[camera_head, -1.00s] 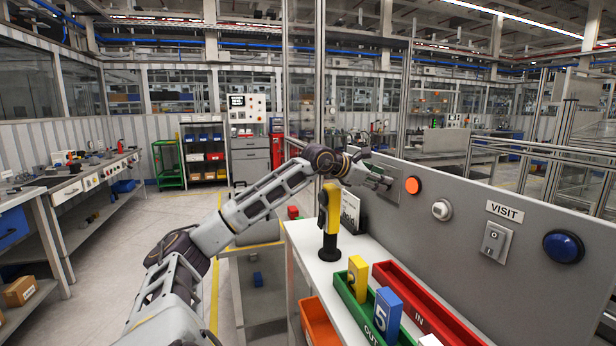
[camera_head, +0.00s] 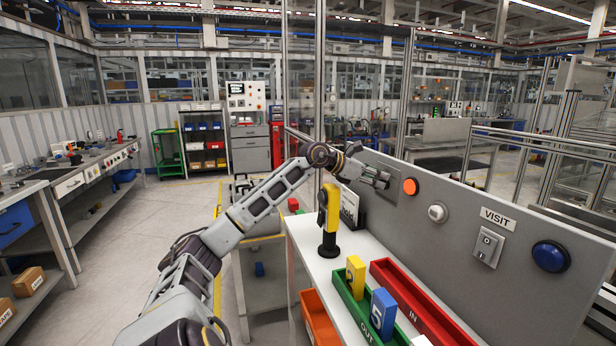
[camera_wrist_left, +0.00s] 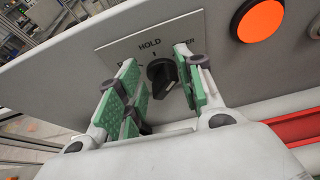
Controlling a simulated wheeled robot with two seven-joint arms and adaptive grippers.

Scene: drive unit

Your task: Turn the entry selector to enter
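The entry selector (camera_wrist_left: 162,74) is a black knob on a light plate (camera_wrist_left: 120,50) on the grey panel. The plate reads HOLD above the knob, and a partly hidden label ending in "ER" lies to its right. The knob looks turned off vertical, but its exact setting is hard to tell. My left gripper (camera_wrist_left: 158,82) is open, with green-padded fingers on both sides of the knob; I cannot tell whether they touch it. In the head view my left gripper (camera_head: 374,178) is at the panel and hides the knob. My right gripper is out of view.
An orange button (camera_head: 410,187), a white knob (camera_head: 437,212), a rocker switch (camera_head: 487,247) and a blue button (camera_head: 550,256) line the panel to the right. A yellow-and-black post (camera_head: 329,220) stands below my arm. Green (camera_head: 352,308) and red (camera_head: 412,305) trays lie on the shelf.

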